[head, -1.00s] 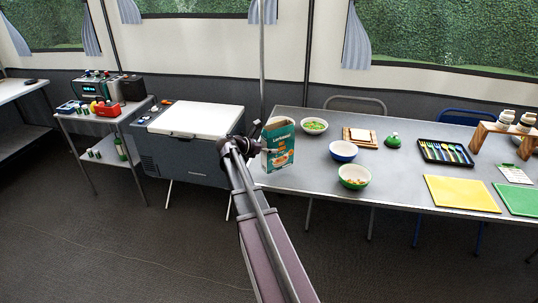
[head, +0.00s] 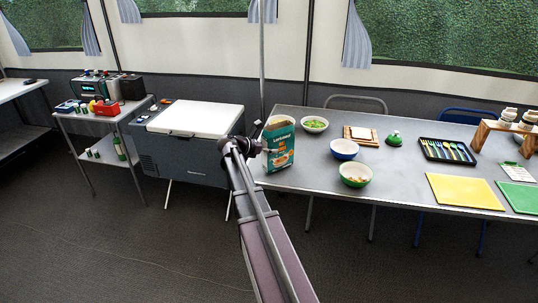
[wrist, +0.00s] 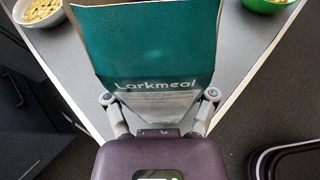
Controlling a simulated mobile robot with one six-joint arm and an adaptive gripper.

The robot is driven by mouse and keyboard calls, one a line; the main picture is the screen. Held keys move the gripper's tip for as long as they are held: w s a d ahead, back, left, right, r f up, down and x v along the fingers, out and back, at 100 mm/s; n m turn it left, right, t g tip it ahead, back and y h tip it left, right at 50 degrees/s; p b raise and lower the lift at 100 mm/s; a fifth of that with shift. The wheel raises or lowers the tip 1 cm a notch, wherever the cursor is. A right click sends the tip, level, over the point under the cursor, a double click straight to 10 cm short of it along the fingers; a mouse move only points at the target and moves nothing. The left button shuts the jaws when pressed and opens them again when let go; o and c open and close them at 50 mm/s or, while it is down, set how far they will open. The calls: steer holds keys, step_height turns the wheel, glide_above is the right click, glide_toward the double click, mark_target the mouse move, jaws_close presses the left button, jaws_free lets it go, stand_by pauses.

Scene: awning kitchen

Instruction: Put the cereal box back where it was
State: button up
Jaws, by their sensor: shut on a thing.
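The cereal box (head: 279,146) is teal with white and orange print and stands upright at the left end of the metal table (head: 410,190). My gripper (head: 249,147) reaches its left side, and my arm hides part of that area in the head view. In the wrist view the box (wrist: 145,45) fills the space ahead, its "Larkmeal" side facing me. Both fingers of my gripper (wrist: 160,112) are shut on the box's sides. Whether its base touches the tabletop cannot be told.
Near the box stand a bowl of green food (head: 314,125), a blue bowl (head: 344,149) and a green bowl (head: 354,175). A white-lidded cooler (head: 195,120) stands left of the table. A cutlery tray (head: 446,151) and yellow mat (head: 464,192) lie farther right.

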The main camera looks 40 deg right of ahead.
steer(key=shift+f+b, duration=0.35)
steer(key=shift+f, duration=0.3)
steer(key=shift+f, duration=0.1)
steer(key=o, duration=0.9)
steer(key=shift+r, duration=0.2)
steer(key=shift+a+r, duration=0.15)
steer(key=shift+a, duration=0.15)
steer(key=p+v, duration=0.4)
steer(key=v, duration=0.7)
steer(key=shift+a+p, duration=0.15)
steer(key=shift+p, duration=0.15)
